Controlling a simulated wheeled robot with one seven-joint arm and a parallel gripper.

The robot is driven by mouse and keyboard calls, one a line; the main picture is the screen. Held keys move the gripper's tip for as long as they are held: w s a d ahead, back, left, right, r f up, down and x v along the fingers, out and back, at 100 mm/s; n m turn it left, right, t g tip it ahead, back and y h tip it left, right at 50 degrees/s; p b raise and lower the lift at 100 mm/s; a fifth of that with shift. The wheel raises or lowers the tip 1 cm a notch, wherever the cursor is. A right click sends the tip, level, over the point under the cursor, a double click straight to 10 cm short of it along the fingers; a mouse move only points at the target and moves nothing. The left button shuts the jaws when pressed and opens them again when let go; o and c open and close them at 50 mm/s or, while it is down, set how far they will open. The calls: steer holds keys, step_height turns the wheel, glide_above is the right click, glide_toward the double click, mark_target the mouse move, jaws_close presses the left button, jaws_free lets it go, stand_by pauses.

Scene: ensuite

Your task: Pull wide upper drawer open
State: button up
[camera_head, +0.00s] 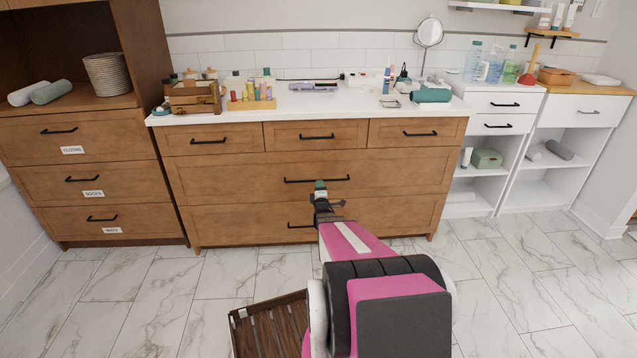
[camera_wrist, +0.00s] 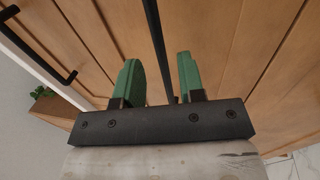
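The wide upper drawer (camera_head: 230,176) is the wooden front below the row of small drawers on the dresser. It looks shut, flush with its neighbours. Its long black bar handle (camera_head: 335,179) runs across its middle. My gripper (camera_head: 320,186) is at the middle of this handle. In the wrist view, my gripper (camera_wrist: 160,65) is open, with a green finger on each side of the black handle bar (camera_wrist: 153,22). Gaps show between the bar and both fingers. In the head view, the fingertips are small and partly hidden by my wrist.
The wide lower drawer (camera_head: 240,220) has a similar handle (camera_head: 300,225), partly hidden by my arm. The dresser top (camera_head: 215,117) holds bottles and boxes.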

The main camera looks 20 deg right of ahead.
steer(key=x, duration=0.4)
steer(key=shift+w+d, duration=0.1)
steer(key=shift+w, duration=0.15)
jaws_close()
steer(key=shift+s, duration=0.15)
